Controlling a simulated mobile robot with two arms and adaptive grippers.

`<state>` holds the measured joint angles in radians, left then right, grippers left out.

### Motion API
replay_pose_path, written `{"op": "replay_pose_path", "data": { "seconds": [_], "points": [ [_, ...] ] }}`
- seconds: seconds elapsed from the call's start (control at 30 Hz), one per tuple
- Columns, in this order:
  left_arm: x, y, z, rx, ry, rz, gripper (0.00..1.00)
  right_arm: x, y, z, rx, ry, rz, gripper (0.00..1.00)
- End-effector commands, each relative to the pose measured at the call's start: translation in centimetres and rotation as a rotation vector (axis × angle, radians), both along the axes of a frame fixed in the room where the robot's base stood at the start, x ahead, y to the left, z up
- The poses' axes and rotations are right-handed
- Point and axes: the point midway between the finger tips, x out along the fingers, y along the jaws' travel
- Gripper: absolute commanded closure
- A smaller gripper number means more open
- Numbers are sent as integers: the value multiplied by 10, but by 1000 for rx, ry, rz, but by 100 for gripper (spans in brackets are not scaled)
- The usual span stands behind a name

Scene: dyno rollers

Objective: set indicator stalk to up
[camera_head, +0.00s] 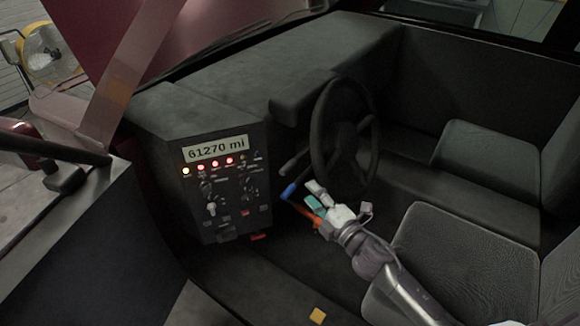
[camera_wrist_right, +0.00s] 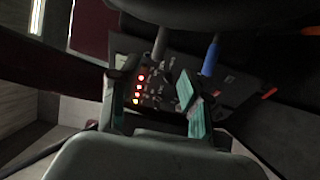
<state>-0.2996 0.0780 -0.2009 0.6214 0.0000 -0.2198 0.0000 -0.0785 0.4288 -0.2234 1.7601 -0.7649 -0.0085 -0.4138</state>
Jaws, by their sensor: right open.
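A dark grey stalk (camera_head: 294,165) sticks out from the column left of the steering wheel (camera_head: 345,140). A blue-tipped stalk (camera_head: 289,191) is just below it. I cannot tell which of them is the indicator stalk. My right gripper (camera_head: 315,196) is open and empty, with teal finger pads, a little to the right of the blue tip in the head view. In the right wrist view the gripper (camera_wrist_right: 191,105) shows below the blue stalk (camera_wrist_right: 210,58) and the grey stalk (camera_wrist_right: 159,42), with a visible gap. My left gripper is not in view.
The dashboard panel (camera_head: 216,180) with lit lamps and a mileage display stands left of the stalks. An orange-red lever (camera_head: 306,208) is close beside the gripper. Seats (camera_head: 450,260) are at the right. The dark floor is open below the column.

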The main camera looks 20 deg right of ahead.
Motion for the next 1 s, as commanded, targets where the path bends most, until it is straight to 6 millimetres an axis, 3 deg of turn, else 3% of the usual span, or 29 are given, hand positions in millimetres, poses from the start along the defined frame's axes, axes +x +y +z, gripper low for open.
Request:
{"op": "replay_pose_path", "data": {
  "seconds": [0.5, 0.7, 1.0],
  "points": [
    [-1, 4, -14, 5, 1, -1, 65, 100, 27, -1, 4, 1, -2, 53],
    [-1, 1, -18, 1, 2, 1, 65, 118, 32, -1, 5, 2, -2, 53],
    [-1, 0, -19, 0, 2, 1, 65, 121, 33, -1, 4, 3, -2, 53]
  ]
}}
